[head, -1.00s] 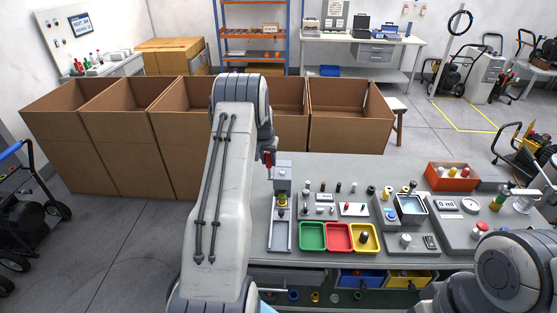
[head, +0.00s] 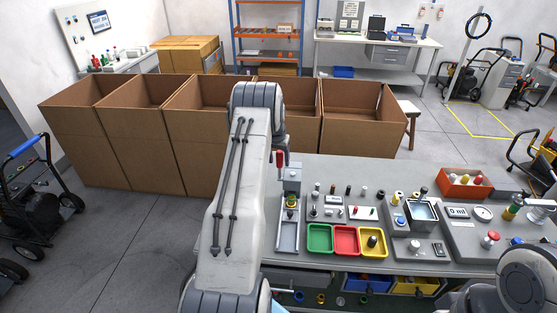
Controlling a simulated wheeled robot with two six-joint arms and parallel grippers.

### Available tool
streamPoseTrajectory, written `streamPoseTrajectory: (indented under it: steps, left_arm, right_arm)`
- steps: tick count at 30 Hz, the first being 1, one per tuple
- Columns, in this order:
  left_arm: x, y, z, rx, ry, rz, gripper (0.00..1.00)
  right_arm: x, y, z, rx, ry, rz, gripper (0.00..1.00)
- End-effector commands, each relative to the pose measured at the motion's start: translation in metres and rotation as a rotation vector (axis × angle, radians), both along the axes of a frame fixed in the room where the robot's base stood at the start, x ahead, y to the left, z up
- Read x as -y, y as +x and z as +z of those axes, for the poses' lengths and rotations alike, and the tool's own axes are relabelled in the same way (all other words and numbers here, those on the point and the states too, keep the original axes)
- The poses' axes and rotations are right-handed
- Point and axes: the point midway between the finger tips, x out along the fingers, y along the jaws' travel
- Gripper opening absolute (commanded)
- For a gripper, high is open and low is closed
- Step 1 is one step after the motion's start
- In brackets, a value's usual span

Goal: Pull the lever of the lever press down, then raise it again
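The lever press (head: 292,183) is a grey block with a small column at the left end of the grey workbench. Its lever has a red handle (head: 280,158) that stands up at the press's upper left side, just right of my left arm. My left arm reaches forward beside the press. The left gripper's fingers are hidden behind the arm, so I cannot tell whether they are open or touch the lever. A small yellow-green part (head: 292,201) shows low on the press. My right gripper is out of view; only a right arm link shows at the lower right.
Green (head: 319,251), red (head: 346,254) and yellow (head: 382,253) trays lie right of the press. Large cardboard boxes (head: 364,137) stand behind the bench and my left arm.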

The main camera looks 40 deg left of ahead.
Motion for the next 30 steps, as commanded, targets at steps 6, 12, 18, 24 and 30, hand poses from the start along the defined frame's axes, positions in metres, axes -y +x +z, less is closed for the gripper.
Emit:
streamPoseTrajectory:
  steps: [6,12,18,24,30]
  left_arm:
    - [0.001,0.0,0.001,-0.001,-0.001,-0.001,0.63]
    - [0.002,-0.004,0.02,0.003,0.002,-0.002,0.63]
    - [0.006,-0.014,0.059,0.003,0.003,-0.001,0.63]
    - [0.009,-0.022,0.09,0.001,0.002,-0.001,0.63]
    - [0.01,-0.025,0.102,0.0,0.0,-0.001,0.63]
  right_arm:
    - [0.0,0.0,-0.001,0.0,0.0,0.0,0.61]
    - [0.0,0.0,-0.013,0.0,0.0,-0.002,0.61]
    - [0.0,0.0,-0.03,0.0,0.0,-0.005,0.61]
    - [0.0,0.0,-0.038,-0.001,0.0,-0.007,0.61]
    - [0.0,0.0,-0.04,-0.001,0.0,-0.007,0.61]
